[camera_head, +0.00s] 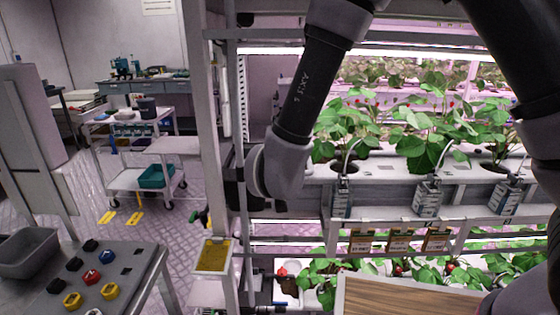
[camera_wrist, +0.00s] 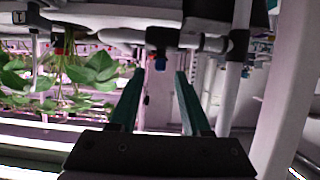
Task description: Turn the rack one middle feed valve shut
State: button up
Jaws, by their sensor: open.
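In the wrist view, my gripper (camera_wrist: 158,74) is open, its two dark green fingers apart and nothing held between them. In the head view my arm covers part of the rack post area, and my fingers cannot be made out clearly.
A rack post (camera_head: 210,120) stands left of my arm. Planted gutters (camera_head: 400,172) with tags fill the right. A grey table (camera_head: 110,275) with colored knobs is at lower left, and a white cart (camera_head: 140,180) stands behind. A white pipe (camera_wrist: 236,85) runs right of my fingers.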

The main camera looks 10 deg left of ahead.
jog(key=v, duration=0.8)
jog(key=shift+s, duration=0.3)
jog(key=shift+r, duration=0.1)
